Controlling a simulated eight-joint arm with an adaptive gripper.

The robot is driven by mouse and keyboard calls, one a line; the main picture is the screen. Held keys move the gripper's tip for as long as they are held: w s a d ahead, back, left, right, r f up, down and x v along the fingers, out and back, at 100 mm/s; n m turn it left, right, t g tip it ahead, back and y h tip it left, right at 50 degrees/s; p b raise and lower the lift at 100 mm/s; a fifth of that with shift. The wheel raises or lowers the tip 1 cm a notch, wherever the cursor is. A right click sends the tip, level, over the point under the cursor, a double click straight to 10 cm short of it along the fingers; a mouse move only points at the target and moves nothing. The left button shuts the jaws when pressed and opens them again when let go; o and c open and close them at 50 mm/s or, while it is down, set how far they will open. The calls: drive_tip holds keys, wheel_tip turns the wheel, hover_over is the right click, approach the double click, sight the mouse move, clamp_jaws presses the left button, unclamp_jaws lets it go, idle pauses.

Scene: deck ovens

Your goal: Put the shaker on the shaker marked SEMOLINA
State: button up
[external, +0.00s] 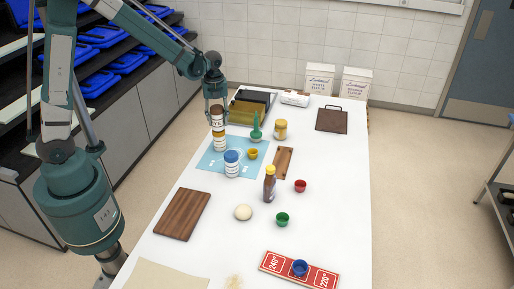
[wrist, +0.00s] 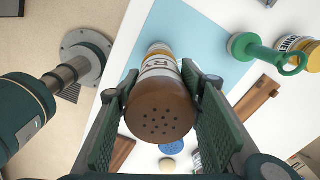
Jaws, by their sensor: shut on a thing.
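My gripper (external: 216,108) is shut on a brown-capped shaker (wrist: 158,108). Its white label shows the letters "RY" in the wrist view, and its perforated cap faces the camera between the fingers. In the external view the held shaker (external: 217,121) is upright, directly above a white shaker with a yellow band (external: 219,142) on the blue mat (external: 209,163). I cannot tell whether the two touch. The lower shaker's label is unreadable, so I cannot confirm SEMOLINA. A blue-capped white shaker (external: 232,163) stands nearby on the mat.
A small yellow cup (external: 253,154), a green-handled tool (external: 256,128) and a yellow-lidded jar (external: 280,129) stand to the right. A brown bottle (external: 269,184), a wooden board (external: 182,214) and small red and green cups are nearer. The table's right side is mostly clear.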

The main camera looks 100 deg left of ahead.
sight(216, 107)
drive_tip(key=shift+f, duration=0.2)
drive_tip(key=shift+f, duration=0.15)
drive_tip(key=o, duration=1)
drive_tip(key=shift+r, duration=6.15)
